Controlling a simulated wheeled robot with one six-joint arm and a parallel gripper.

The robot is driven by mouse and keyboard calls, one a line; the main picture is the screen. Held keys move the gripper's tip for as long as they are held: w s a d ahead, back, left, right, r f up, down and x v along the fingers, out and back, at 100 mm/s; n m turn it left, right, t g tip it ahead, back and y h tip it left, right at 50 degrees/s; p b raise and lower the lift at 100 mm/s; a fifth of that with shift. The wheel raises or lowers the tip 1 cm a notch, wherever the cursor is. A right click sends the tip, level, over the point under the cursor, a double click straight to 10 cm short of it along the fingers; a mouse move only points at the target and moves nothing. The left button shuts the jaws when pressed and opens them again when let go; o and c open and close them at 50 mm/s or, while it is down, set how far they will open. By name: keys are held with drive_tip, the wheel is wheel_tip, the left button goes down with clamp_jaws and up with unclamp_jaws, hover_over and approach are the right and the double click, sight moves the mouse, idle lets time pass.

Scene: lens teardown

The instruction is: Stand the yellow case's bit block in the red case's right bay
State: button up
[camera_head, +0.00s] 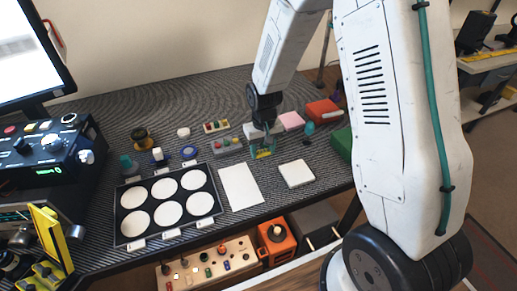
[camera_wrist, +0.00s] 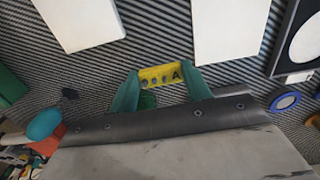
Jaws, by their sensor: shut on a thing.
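My gripper (camera_head: 263,150) is over the striped table. It is shut on a small yellow block (camera_wrist: 159,76), which has a row of round holes and a dark letter A. In the wrist view the block sits between the teal fingers of my gripper (camera_wrist: 163,78), clear of the white sheets. The block also shows in the head view (camera_head: 264,154), low over the mat; I cannot tell whether it touches. A yellow open case (camera_head: 50,232) stands at the lower left. I cannot make out a red case with bays for certain; a red-orange box (camera_head: 322,110) lies at the back right.
A black tray with white round wells (camera_head: 121,219) lies left of a white sheet (camera_head: 240,186). A white square pad (camera_head: 296,173) lies to the right. Small parts and a grey block (camera_head: 228,146) stand close by. A dark instrument (camera_head: 40,150) fills the left.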

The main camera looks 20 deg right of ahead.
sight(262, 150)
drive_tip(key=shift+w+d, duration=0.1)
drive_tip(key=shift+w, duration=0.15)
drive_tip(key=f, duration=0.3)
drive_tip(key=shift+w, duration=0.4)
drive_tip(key=shift+f, duration=0.3)
drive_tip(key=shift+f, duration=0.15)
drive_tip(key=o, duration=1)
drive_tip(key=shift+c, duration=0.2)
